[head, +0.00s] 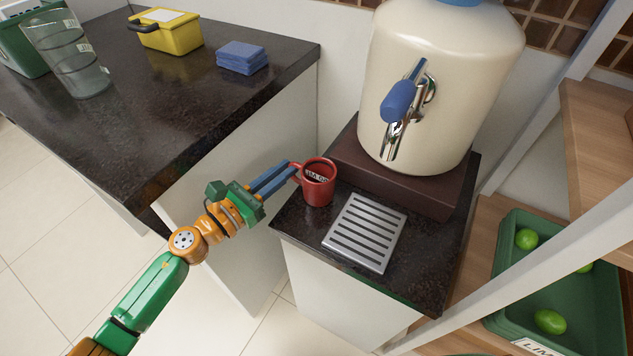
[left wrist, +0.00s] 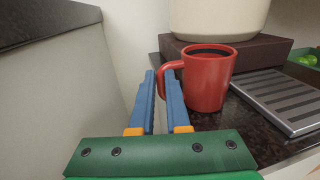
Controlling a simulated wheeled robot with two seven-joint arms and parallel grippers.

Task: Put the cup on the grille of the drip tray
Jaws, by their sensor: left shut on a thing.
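The red cup (head: 319,190) is upright at the left rear of the dark counter, left of the drip tray. In the left wrist view the cup (left wrist: 208,82) looks dark inside, and its handle points toward my fingers. My left gripper (head: 284,176) reaches in from the left and is shut on the cup's handle with its blue fingers (left wrist: 161,88). Whether the cup touches the counter is hard to tell. The drip tray (head: 365,232) has a silver slatted grille and lies to the right of the cup, empty. It also shows in the left wrist view (left wrist: 283,98). My right gripper is not in view.
A cream dispenser (head: 437,95) with a blue-handled tap stands on a brown base (head: 400,188) behind the tray. A shelf post (head: 540,285) and a green crate of limes (head: 505,262) are at the right. The left counter (head: 150,110) holds a glass pitcher, a yellow container and blue sponges.

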